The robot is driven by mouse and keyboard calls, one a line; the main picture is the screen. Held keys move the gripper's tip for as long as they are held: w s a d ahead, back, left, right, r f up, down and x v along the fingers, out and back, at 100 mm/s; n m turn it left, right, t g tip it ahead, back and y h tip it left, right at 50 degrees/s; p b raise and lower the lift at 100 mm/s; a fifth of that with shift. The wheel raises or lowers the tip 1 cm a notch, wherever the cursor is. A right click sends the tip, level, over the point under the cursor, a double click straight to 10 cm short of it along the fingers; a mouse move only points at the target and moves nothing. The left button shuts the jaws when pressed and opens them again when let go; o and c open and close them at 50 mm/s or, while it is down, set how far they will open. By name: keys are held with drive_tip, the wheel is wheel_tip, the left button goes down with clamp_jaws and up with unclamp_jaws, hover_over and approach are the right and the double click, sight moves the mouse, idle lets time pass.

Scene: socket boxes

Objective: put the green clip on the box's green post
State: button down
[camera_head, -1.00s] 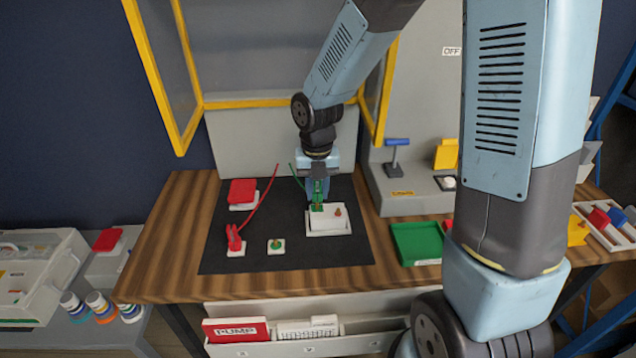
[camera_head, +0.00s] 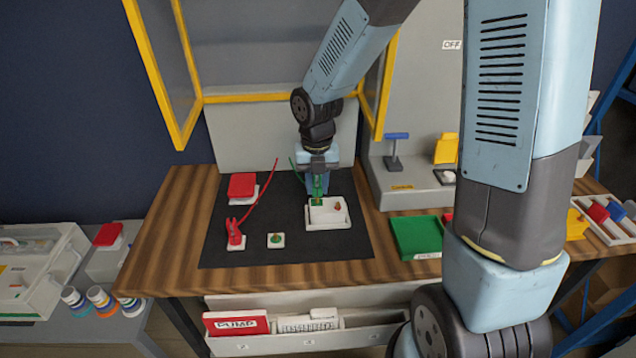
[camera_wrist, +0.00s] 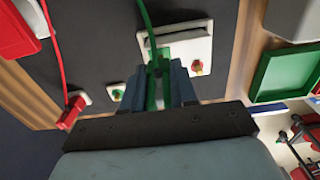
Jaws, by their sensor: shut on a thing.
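My gripper (camera_head: 317,187) is shut on the green clip (camera_head: 318,182) at the white box (camera_head: 344,222). The clip points down over the green side of the box, and it shows between my fingers in the wrist view (camera_wrist: 152,98). A green patch (camera_head: 317,201) shows on the box just under the clip. The box's green post is hidden by the clip and fingers, so I cannot tell whether the clip touches it. The box's red post (camera_head: 337,206) stands free to the right. A green cable (camera_wrist: 147,25) runs from the clip.
A red clip (camera_head: 234,233) with a red cable sits on a white plate at left. A small white plate with a green post (camera_head: 276,240) is bare of clips. A red-topped block (camera_head: 242,186) lies behind. A green tray (camera_head: 416,237) is right of the black mat (camera_head: 290,258).

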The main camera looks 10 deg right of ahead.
drive_tip(key=shift+f, duration=0.15)
drive_tip(key=shift+f, duration=0.55)
drive_tip(key=shift+f, duration=0.3)
idle(0.4)
drive_tip(key=shift+f, duration=0.2)
drive_tip(key=c, duration=0.8)
unclamp_jaws()
drive_tip(key=shift+r, duration=0.1)
wheel_tip(320, 180, up, 14)
drive_tip(key=shift+f, duration=0.25)
